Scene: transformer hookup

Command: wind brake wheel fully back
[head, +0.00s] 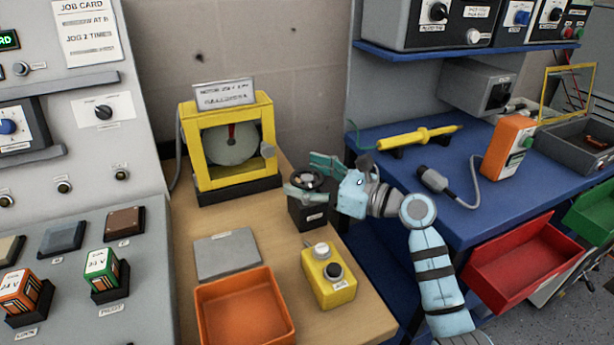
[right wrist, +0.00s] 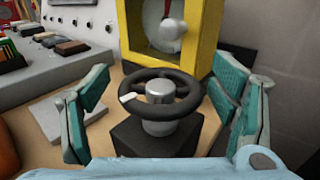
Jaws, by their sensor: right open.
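The brake wheel (right wrist: 190,100) is a dark ring with a grey metal hub and a white mark on its left rim. It sits on a black block (head: 313,216) on the wooden bench, and the wheel also shows in the head view (head: 309,180). My right gripper (head: 312,177) is at the wheel. In the right wrist view its teal fingers (right wrist: 162,98) stand wide open on either side of the wheel, apart from the rim. The gripper hides part of the wheel in the head view. My left gripper is in neither view.
A yellow framed gauge (head: 262,110) with a dial and red needle stands just behind the wheel. A yellow button box (head: 328,277), a grey plate (head: 227,254) and an orange tray (head: 285,318) lie in front. A blue bench (head: 455,220) is at right.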

